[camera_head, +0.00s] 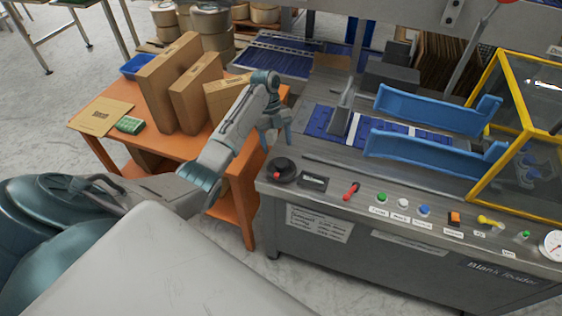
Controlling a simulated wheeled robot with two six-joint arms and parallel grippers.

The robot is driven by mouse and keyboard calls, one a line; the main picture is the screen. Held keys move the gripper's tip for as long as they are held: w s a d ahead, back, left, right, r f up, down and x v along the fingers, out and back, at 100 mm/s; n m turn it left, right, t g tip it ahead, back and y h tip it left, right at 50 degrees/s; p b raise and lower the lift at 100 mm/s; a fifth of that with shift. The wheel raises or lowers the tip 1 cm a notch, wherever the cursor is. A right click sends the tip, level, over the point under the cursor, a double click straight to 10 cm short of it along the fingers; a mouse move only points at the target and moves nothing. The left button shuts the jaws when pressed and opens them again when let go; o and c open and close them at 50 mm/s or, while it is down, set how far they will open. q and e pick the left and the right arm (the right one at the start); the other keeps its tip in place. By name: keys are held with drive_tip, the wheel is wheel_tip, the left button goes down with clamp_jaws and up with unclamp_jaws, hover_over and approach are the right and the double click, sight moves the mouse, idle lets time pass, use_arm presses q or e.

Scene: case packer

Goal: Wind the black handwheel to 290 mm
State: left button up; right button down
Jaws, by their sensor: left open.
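The black handwheel (283,169) lies flat on the left front corner of the grey machine top, with a red spot on its left side. A small dark readout (313,182) sits just right of it; its digits are too small to read. My left gripper (276,141) is open, pointing down above and behind the handwheel, and seems apart from it. My right gripper is not in view. Two blue guide rails (436,146) stand on the machine top to the right.
A red lever (351,190) and several coloured buttons (402,202) line the machine's front edge. A yellow-framed guard (484,100) stands at the right. An orange table (91,122) with cardboard boxes (168,82) stands left, close to my left arm. A grey upright plate (343,108) stands behind the handwheel.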

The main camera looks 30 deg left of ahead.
sight(281, 162)
use_arm(q)
drive_tip(key=p+x, duration=0.1)
drive_tip(key=x, duration=0.2)
drive_tip(key=shift+w+d+f, duration=0.1)
drive_tip(key=shift+f, duration=0.1)
drive_tip(key=shift+p+x, duration=0.3)
drive_tip(key=shift+x, duration=0.9)
drive_tip(key=shift+d+f, duration=0.15)
drive_tip(key=shift+f, duration=0.35)
drive_tip(key=c, duration=1)
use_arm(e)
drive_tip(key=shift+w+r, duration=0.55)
